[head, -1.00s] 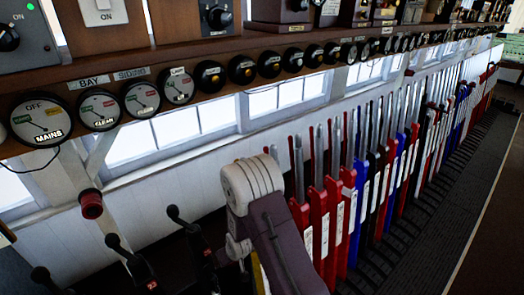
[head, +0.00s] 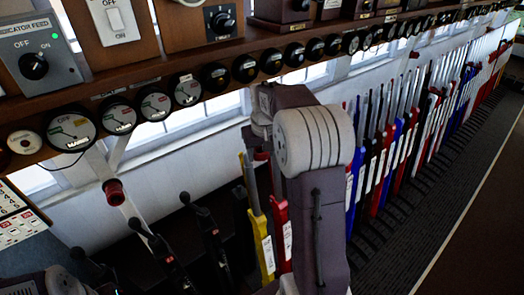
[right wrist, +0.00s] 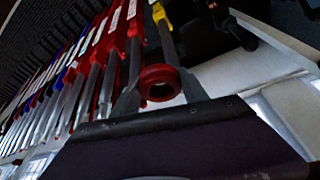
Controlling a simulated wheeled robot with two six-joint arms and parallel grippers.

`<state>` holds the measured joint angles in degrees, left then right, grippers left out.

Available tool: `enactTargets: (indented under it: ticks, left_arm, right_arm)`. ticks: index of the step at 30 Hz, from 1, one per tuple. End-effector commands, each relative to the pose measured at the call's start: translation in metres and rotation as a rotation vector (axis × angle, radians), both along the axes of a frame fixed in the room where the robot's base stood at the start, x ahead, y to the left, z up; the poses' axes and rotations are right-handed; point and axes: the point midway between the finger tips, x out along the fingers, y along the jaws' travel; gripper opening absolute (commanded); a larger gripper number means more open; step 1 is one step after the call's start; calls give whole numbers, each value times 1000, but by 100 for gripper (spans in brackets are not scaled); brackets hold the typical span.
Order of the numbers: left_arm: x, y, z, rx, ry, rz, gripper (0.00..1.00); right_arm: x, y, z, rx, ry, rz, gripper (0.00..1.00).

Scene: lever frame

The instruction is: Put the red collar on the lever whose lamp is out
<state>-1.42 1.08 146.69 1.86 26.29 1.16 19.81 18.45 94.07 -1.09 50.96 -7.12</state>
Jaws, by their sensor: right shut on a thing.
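The red collar (right wrist: 160,82) is a thick ring held between the fingertips of my right gripper (right wrist: 159,94) in the right wrist view. In the head view my right arm hides most of that gripper, and a small red patch (head: 262,156) below the wrist seems to be the collar. Levers stand in a long row: a yellow lever (head: 261,235) and a red lever (head: 282,235) are nearest, close to the right gripper. Small round lamps (head: 245,69) line the shelf edge above. I cannot tell which is out.
Black-handled short levers (head: 205,225) stand left of the yellow lever. A red cylinder (head: 115,192) sits on a white post. The instrument shelf (head: 180,50) with dials (head: 72,128) overhangs the row.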

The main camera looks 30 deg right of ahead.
Motion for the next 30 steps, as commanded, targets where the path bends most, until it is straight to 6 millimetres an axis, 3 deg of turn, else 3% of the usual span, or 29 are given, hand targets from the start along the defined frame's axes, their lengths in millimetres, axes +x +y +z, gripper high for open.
enactTargets:
  ticks: [14, 21, 30]
  left_arm:
    - [0, 0, 24, 0, 0, 0, 36]
    - [0, 0, 46, 0, 0, 0, 36]
    - [0, 0, 52, 0, 0, 0, 36]
  right_arm:
    - [55, 5, -13, 0, 0, 2, 15]
    - [80, 7, -19, 0, 0, 2, 15]
    - [92, 8, -26, 0, -1, 1, 15]
